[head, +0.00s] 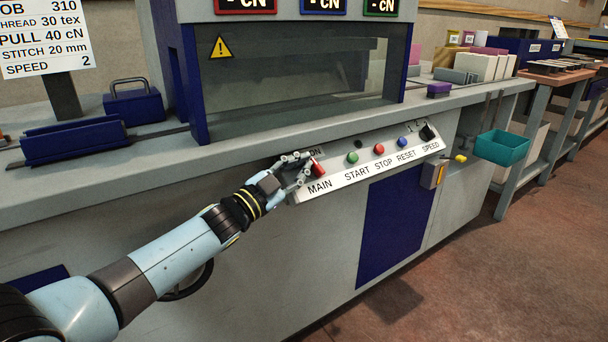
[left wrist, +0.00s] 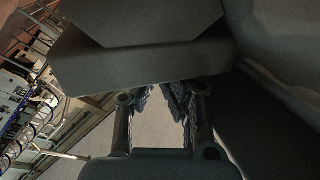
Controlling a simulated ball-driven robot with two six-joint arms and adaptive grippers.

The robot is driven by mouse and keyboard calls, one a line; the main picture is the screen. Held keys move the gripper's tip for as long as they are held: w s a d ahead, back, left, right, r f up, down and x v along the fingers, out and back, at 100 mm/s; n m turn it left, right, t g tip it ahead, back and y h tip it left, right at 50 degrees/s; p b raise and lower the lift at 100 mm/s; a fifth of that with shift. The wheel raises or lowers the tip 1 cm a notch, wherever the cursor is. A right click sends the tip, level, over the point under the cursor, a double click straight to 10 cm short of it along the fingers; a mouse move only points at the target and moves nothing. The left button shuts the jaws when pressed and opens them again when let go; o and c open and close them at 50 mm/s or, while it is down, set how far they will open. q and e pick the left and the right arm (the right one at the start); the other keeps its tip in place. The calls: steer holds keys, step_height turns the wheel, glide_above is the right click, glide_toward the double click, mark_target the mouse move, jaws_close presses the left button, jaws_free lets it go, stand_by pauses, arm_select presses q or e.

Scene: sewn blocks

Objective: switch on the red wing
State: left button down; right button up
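The red wing (head: 318,169) is a small red handle above the word MAIN, at the left end of the sloped control panel (head: 340,183). An ON mark shows just above it, partly covered by my fingers. My left gripper (head: 306,167) is at the wing, its two fingers apart, one above and one below, with the wing at their tips. I cannot tell whether they touch it. In the left wrist view the fingers (left wrist: 162,100) also stand apart; the wing cannot be made out there. My right gripper is not in view.
The panel also has a green START button (head: 352,158), a red STOP button (head: 379,149), a blue RESET button (head: 402,142) and a black SPEED knob (head: 428,132). A clear guard window (head: 300,85) stands behind. A teal bin (head: 501,147) hangs at right.

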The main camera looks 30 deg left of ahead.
arm_select(q)
steer(key=v, duration=0.7)
steer(key=shift+s, duration=0.25)
steer(key=shift+f, duration=0.1)
steer(key=s+d+f+n+t+y+b, duration=0.3)
steer(key=s+d+f+n+y+b, duration=0.1)
steer(key=s+f+n+y+b, duration=0.1)
steer(key=shift+s+f+y, duration=0.3)
steer(key=shift+s+y, duration=0.5)
steer(key=shift+y, duration=0.3)
